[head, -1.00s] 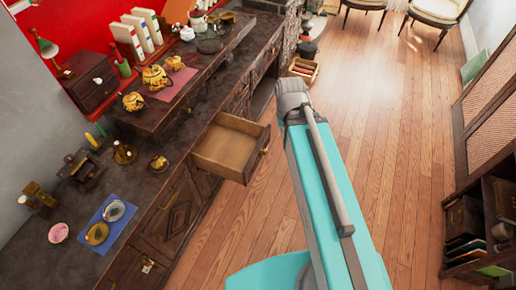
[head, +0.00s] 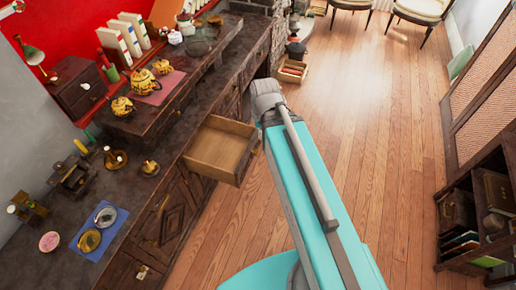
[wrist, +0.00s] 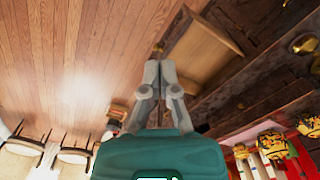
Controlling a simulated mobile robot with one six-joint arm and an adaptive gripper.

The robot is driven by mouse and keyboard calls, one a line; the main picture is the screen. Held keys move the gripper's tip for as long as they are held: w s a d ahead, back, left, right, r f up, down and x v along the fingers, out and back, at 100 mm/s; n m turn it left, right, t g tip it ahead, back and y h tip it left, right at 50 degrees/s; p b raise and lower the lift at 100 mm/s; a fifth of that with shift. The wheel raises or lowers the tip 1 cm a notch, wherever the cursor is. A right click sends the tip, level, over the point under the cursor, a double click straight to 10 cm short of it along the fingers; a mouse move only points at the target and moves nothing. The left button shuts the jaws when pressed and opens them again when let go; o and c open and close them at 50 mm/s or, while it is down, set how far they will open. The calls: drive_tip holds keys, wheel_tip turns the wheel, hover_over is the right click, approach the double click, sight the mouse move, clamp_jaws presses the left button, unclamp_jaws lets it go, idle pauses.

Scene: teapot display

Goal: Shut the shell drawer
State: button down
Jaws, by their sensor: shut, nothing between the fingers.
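A wooden drawer (head: 222,150) stands pulled out of the dark cabinet's front, left of my arm in the head view. Its inside looks empty. It also shows in the wrist view (wrist: 203,52), just to the right of the fingertips. My gripper (wrist: 161,68) has its fingers together with nothing between them. It appears beside the drawer's front end, and I cannot tell whether it touches. In the head view my arm hides the gripper. Shells (head: 106,217) lie on a blue cloth on the cabinet top, with a pink one (head: 49,241) beside it.
The long dark cabinet (head: 160,165) runs along the left. Yellow teapots (head: 142,80) stand on its raised shelf. A crate (head: 292,71) sits on the floor beyond the drawer. Wooden floor is open at right, up to a bookshelf (head: 475,215). Chairs (head: 420,10) stand far back.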

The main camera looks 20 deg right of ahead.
wheel_tip(320, 180, down, 4)
drive_tip(key=w+m+b, duration=0.2)
drive_tip(key=b, duration=0.2)
drive_tip(key=m+t+y+b, duration=0.5)
drive_tip(key=m+y+b, duration=0.2)
drive_tip(key=m+b, duration=1.95)
approach(252, 149)
drive_tip(key=shift+s+d+r+n+b, duration=0.3)
drive_tip(key=shift+r+n+b, duration=0.2)
drive_tip(key=shift+n+b, duration=0.15)
drive_tip(key=shift+s+d+r+n+b, duration=0.35)
drive_tip(key=shift+r+n+b, duration=0.15)
drive_tip(key=shift+n+b, duration=0.15)
drive_tip(key=shift+s+d+r+n+b, duration=0.25)
drive_tip(key=shift+s+r+n+b, duration=0.05)
drive_tip(key=shift+r+n+b, duration=0.3)
drive_tip(key=shift+a+f, duration=0.1)
drive_tip(key=shift+f, duration=0.05)
drive_tip(key=shift+b+x, duration=3.45)
drive_tip(key=shift+x, duration=1.45)
drive_tip(key=shift+w, duration=0.1)
